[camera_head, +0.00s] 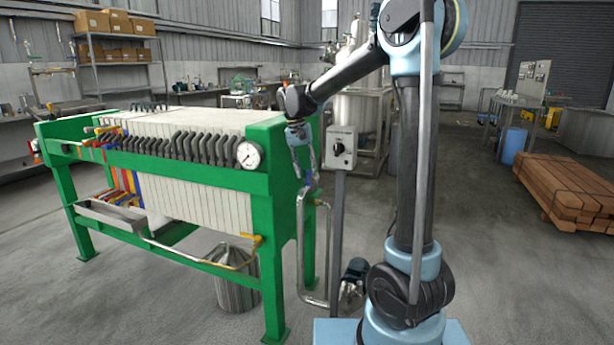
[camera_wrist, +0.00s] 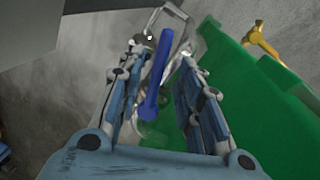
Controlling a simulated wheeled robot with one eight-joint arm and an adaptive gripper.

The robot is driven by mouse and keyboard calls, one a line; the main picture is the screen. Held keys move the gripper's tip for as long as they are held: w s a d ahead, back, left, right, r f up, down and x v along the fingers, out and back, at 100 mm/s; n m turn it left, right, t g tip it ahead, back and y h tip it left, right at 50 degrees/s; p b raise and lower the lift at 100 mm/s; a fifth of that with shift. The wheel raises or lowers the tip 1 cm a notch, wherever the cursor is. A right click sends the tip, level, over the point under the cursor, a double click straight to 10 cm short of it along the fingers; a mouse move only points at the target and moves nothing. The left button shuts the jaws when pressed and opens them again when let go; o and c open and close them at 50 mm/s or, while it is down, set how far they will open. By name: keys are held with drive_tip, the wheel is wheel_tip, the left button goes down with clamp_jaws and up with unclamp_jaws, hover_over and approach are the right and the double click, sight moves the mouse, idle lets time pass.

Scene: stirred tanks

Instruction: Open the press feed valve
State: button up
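The feed valve shows in the wrist view as a long blue lever handle (camera_wrist: 156,75) on a metal pipe (camera_wrist: 172,20). My gripper (camera_wrist: 163,58) is open, with one finger on each side of the blue handle. Gaps show between the handle and both fingers; I cannot tell how deep the handle sits between them. In the head view my gripper (camera_head: 311,180) points down beside the right end of the green filter press (camera_head: 262,190), above the bent metal pipe (camera_head: 328,245). The blue handle cannot be made out clearly there.
A control box with a black knob (camera_head: 341,149) stands on a post just right of my gripper. A yellow valve handle (camera_wrist: 262,42) is on the green frame, right in the wrist view. A ribbed bucket (camera_head: 238,285) stands under the press. Open floor lies at the front left.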

wheel_tip(320, 180, up, 9)
drive_tip(key=a, duration=0.2)
idle(0.5)
